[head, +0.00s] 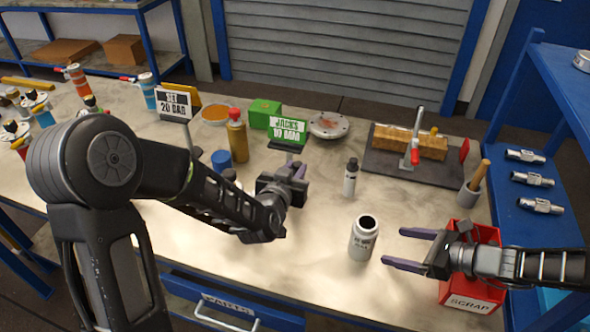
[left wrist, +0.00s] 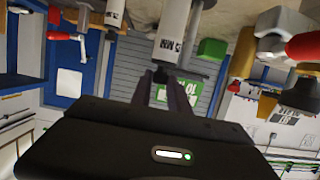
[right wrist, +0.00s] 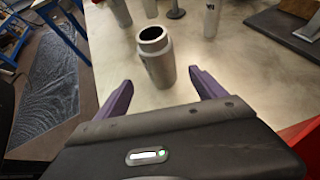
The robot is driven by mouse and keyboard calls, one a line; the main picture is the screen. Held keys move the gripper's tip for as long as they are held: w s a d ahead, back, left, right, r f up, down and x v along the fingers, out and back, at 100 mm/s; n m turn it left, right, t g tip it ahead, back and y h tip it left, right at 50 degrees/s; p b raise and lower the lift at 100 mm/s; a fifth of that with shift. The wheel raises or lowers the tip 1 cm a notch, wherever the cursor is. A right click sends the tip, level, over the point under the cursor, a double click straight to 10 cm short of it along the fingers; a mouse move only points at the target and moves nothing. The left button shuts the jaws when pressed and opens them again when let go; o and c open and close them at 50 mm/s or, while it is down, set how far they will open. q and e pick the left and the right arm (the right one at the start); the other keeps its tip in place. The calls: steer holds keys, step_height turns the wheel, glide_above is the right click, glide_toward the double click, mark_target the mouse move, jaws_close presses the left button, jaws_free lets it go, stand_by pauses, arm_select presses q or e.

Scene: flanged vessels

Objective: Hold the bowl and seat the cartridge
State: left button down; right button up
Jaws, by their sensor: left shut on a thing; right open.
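The bowl (head: 363,240) is a pale metal, open-mouthed vessel standing upright on the table; it also shows in the right wrist view (right wrist: 158,68). My right gripper (head: 393,248) is open and empty. Its fingers point at the bowl and lie a little to its right, apart from it. My left gripper (head: 295,170) is shut. In the left wrist view a white, labelled cartridge (left wrist: 174,32) has its black end at the fingertips; the gripper hides it in the head view. A similar white bottle with a black cap (head: 351,180) stands on the table behind the bowl.
A red scrap bin (head: 468,290) stands under my right gripper. The table around the bowl is clear.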

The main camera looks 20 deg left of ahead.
mark_target(375, 241)
steer(key=b+x, duration=0.5)
steer(key=x, duration=0.4)
steer(key=shift+a, duration=0.1)
steer(key=shift+w+a+f+b, duration=0.1)
steer(key=shift+w+a+b, duration=0.05)
steer(key=shift+a+b, duration=0.2)
steer(key=shift+c, duration=0.3)
steer(key=c, duration=1.1)
stand_by(0.6)
